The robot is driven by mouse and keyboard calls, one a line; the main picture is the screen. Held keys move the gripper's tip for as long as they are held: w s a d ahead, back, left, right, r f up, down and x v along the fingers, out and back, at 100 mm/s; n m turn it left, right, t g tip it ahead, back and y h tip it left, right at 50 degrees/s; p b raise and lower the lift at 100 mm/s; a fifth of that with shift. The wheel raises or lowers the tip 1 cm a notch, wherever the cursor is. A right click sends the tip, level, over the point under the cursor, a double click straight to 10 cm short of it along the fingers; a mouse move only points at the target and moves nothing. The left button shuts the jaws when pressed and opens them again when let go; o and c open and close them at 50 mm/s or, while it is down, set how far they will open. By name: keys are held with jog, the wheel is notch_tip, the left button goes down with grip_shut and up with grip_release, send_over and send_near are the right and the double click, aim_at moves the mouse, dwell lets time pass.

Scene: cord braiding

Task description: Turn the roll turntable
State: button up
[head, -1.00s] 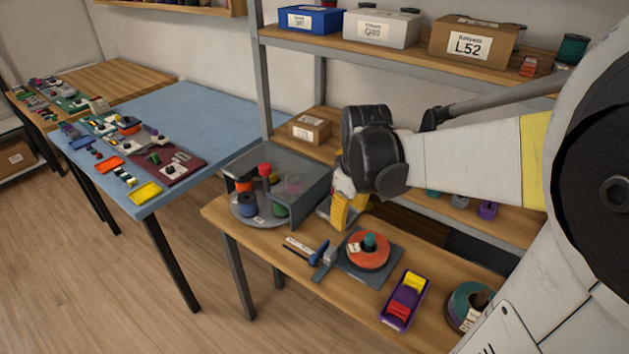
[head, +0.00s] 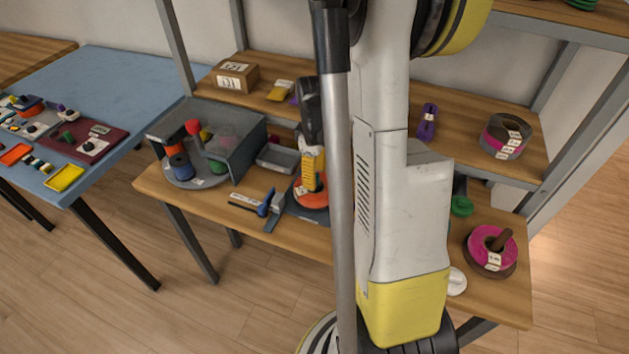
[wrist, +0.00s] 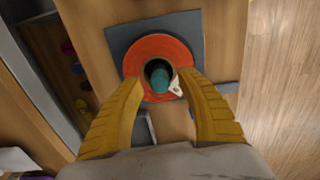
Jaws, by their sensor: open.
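The roll turntable (head: 211,183) is a round grey disc at the left end of the workbench in the head view, partly under a grey cover (head: 196,113). It carries several coloured rolls, one of them blue (head: 178,167). My gripper (head: 311,188) has yellow fingers and is to the right of the turntable, over an orange roll (wrist: 159,52) on a dark square plate (wrist: 121,39). In the wrist view my open fingers (wrist: 160,82) point at the roll's teal core (wrist: 160,76). Contact is unclear.
A blue-handled tool (head: 265,203) lies between turntable and plate. A small grey tray (head: 278,158) stands behind. A pink roll (head: 491,248) lies at the bench's right end. A shelf with a cardboard box (head: 235,76) is behind. My arm hides the bench's middle.

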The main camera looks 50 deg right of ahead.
jog(key=shift+f, duration=0.5)
jog(key=shift+c, duration=0.4)
grip_shut()
jog(key=shift+m, duration=0.5)
